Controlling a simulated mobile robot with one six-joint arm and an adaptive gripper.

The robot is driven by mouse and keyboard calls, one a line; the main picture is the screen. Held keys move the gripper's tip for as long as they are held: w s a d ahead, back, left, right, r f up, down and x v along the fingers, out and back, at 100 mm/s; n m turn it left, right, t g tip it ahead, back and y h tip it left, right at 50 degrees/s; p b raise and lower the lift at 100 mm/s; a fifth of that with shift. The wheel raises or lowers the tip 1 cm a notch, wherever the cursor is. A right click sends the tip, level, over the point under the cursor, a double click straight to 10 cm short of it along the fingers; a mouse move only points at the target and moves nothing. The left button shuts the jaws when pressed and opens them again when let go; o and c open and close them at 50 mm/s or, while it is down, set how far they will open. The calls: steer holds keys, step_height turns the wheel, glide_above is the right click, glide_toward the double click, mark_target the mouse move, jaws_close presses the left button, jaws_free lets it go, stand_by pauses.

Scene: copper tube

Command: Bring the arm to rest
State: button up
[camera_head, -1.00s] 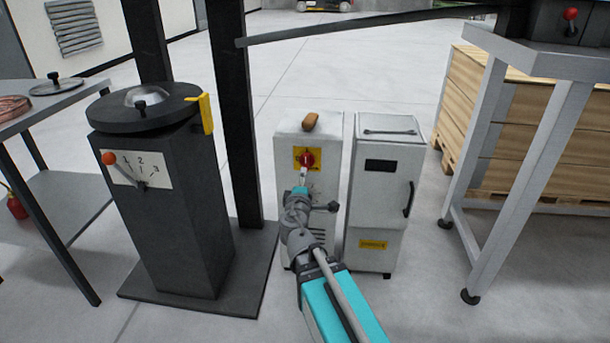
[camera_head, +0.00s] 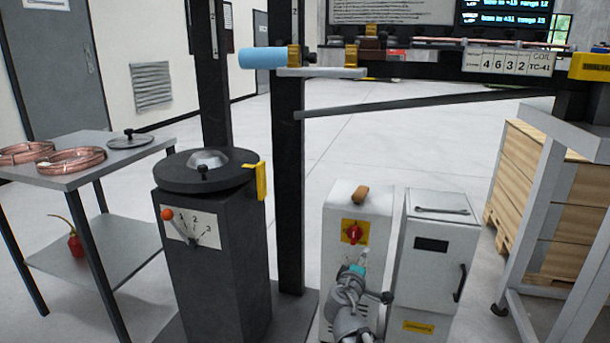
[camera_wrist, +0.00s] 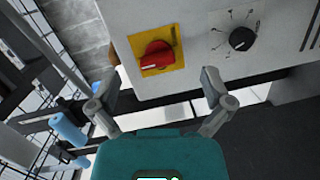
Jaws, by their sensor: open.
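My arm reaches up from the bottom of the head view, in front of a light grey cabinet (camera_head: 342,225). My gripper (camera_wrist: 160,88) shows in the wrist view with its two fingers spread apart and nothing between them. Beyond the fingertips is a red rotary switch (camera_wrist: 155,57) on a yellow plate, and a black knob (camera_wrist: 242,38) sits to its right. The same red switch shows in the head view (camera_head: 352,232), above my gripper. A gap shows between the fingers and the switch, though the exact distance is hard to tell.
A second grey cabinet (camera_head: 430,260) stands close on the right. A dark pedestal (camera_head: 215,270) with a lever dial stands left, beside a dark post (camera_head: 289,180). A grey table (camera_head: 95,170) holds copper coils (camera_head: 72,160). Wooden crates (camera_head: 550,190) stand at right.

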steer(key=s+d+f+m+g+p, duration=0.5)
steer(key=s+d+m+g+p, duration=0.15)
steer(key=m+g, duration=0.2)
steer(key=shift+s+a+r+m+g+y+p, duration=0.65)
steer(key=shift+s+a+m+g+y+p, duration=0.5)
steer(key=shift+s+a+g+y+p, duration=2.9)
step_height(320, 180, up, 37)
steer(key=s+d+t+p, duration=0.1)
steer(key=p, duration=3.3)
steer(key=shift+s+f+t+h, duration=0.15)
steer(key=shift+s+t+h, duration=0.15)
steer(key=shift+h, duration=0.05)
steer(key=shift+d, duration=0.1)
